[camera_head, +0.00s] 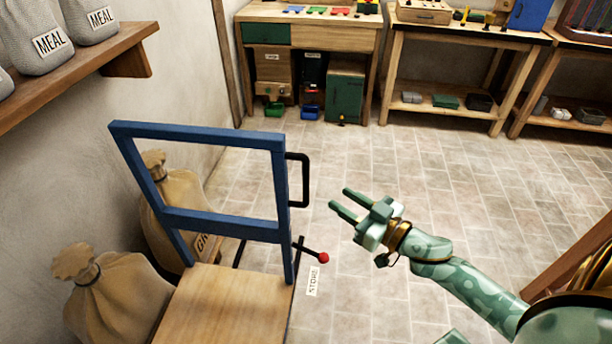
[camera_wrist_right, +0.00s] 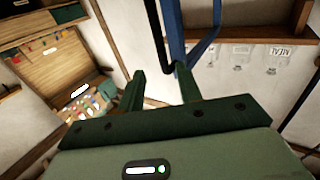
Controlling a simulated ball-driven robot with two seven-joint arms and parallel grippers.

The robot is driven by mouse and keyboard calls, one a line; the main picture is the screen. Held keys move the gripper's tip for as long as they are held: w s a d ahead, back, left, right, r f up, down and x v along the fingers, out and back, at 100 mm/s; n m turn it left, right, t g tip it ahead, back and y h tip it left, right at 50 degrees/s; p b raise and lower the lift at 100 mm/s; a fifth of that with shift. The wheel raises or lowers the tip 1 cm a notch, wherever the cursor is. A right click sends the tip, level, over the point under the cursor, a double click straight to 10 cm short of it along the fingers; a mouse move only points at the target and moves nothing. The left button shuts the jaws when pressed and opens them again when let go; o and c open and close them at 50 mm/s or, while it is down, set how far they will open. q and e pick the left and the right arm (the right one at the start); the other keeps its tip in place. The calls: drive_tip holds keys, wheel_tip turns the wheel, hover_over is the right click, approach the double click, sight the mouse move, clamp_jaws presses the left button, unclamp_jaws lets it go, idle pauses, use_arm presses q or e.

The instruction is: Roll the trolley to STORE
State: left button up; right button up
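The trolley has a blue upright frame (camera_head: 225,225) and a wooden deck (camera_head: 225,305), at the lower left in the head view. A black handle (camera_head: 304,180) sticks out from the frame's right side; below it is a lever with a red knob (camera_head: 324,258). A STORE label (camera_head: 313,281) lies on the floor beside the deck. My right gripper (camera_head: 340,198) is open and empty, right of the black handle and apart from it. In the right wrist view the blue frame (camera_wrist_right: 175,35) and black handle (camera_wrist_right: 156,35) show beyond the fingertips (camera_wrist_right: 160,72). My left gripper is not in view.
Tied sacks (camera_head: 120,300) stand left of the trolley by the wall. A shelf (camera_head: 80,68) with MEAL bags is above. Workbenches (camera_head: 310,35) line the back wall. The tiled floor (camera_head: 400,150) between trolley and benches is clear. A wooden piece (camera_head: 575,260) stands at right.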

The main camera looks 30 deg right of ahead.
sight(308, 178)
drive_tip(key=b+x, duration=0.1)
drive_tip(key=x, duration=1.1)
drive_tip(key=shift+s, duration=0.1)
drive_tip(key=shift+c, duration=0.3)
clamp_jaws()
